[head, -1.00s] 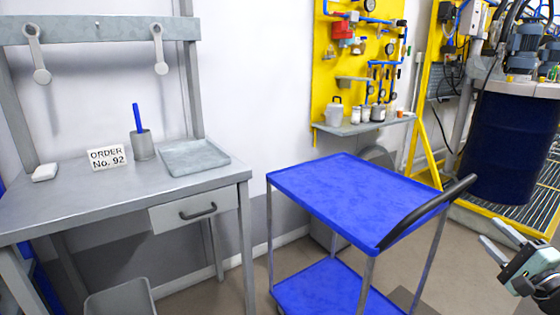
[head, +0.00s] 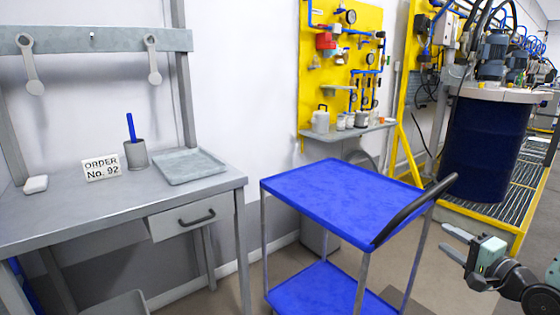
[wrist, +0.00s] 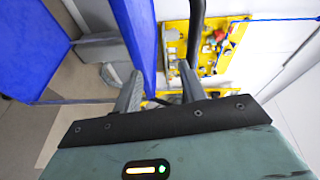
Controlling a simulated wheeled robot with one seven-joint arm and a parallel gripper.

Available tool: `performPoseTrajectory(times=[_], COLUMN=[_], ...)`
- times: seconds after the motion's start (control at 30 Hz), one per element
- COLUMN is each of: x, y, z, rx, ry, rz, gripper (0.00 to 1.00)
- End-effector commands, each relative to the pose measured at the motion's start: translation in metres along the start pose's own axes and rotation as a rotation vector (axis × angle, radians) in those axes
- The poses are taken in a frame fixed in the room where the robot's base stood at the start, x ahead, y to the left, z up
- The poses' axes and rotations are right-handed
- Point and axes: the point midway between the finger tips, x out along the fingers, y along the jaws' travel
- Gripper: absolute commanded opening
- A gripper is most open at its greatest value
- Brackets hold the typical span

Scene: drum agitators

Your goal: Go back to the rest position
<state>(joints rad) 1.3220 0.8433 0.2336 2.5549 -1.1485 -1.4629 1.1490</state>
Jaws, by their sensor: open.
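My gripper (head: 461,255) is at the lower right of the head view, to the right of the blue cart (head: 335,192) and its black handle (head: 413,210). Its two fingers stand apart with nothing between them. In the wrist view, my gripper (wrist: 158,88) also shows two spread fingers. The cart's blue tray (wrist: 139,30) and black handle (wrist: 197,25) lie beyond the fingers there. I cannot tell the exact gap between the gripper and the handle.
A grey workbench (head: 60,215) stands at left with a tray (head: 190,166), a cup (head: 136,153) and an order sign (head: 101,167). A dark blue drum (head: 485,145) stands at the back right on grating. The cart's top is bare. Floor shows at the lower right.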

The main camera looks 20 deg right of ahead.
Motion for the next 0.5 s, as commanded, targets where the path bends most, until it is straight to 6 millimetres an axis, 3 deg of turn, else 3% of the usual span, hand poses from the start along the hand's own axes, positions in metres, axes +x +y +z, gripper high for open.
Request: performPoseTrajectory(times=[0.27,0.5], x=[0.033,0.056], y=[0.019,0.025], z=[0.026,0.058], rx=[-0.282,-0.686], ry=[-0.125,-0.31], rz=[0.253,0.569], gripper=[0.41,0.41])
